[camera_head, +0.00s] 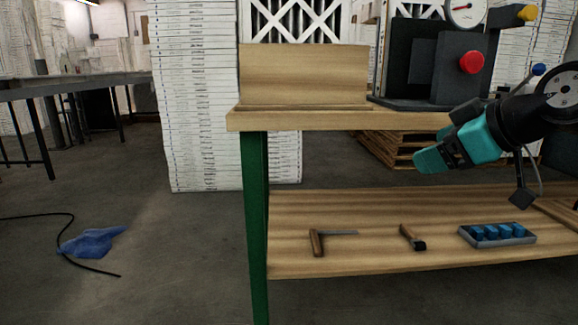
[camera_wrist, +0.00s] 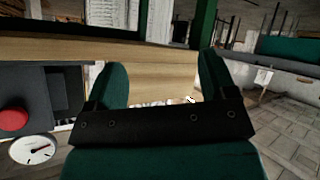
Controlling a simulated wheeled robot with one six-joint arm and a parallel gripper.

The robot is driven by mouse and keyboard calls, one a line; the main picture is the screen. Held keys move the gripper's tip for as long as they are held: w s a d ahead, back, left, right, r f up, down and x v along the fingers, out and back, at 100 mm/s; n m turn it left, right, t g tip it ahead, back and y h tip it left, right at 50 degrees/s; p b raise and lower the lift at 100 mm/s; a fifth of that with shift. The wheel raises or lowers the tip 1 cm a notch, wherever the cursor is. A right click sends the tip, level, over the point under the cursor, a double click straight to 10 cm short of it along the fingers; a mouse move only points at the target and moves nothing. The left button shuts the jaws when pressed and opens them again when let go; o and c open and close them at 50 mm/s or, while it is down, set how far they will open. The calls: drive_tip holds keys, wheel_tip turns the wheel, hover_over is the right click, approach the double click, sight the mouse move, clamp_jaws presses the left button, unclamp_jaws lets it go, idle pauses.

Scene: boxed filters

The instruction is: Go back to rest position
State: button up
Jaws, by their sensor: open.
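My gripper (camera_head: 428,158) is the teal end of the arm at the right of the head view, in front of the workbench's upper top (camera_head: 300,118) and above its lower shelf (camera_head: 340,206). In the wrist view my gripper (camera_wrist: 165,88) shows two dark green fingers set wide apart on a black bar. It is open and nothing is between the fingers. The wooden bench surface shows behind them.
A dark machine with a red button (camera_head: 471,62) and a gauge (camera_head: 462,10) stands on the bench. The lower shelf holds two wooden-handled tools (camera_head: 317,243) (camera_head: 410,238) and a tray (camera_head: 466,238) of blue pieces. A blue cloth (camera_head: 92,242) and black cable lie on the floor.

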drive_tip(key=s+a+f+m+g, duration=0.1)
drive_tip(key=s+a+f+g, duration=0.25)
drive_tip(key=s, duration=0.45)
drive_tip(key=s+a+f+g+h, duration=0.1)
drive_tip(key=s+a+f+g, duration=0.2)
drive_tip(key=s+f, duration=0.35)
drive_tip(key=s+a+f+m+g, duration=0.1)
drive_tip(key=s+a+f+g, duration=0.25)
drive_tip(key=s, duration=0.55)
wheel_tip(320, 180, up, 35)
drive_tip(key=p, duration=3.5)
drive_tip(key=shift+w+r, duration=0.2)
drive_tip(key=shift+w, duration=0.05)
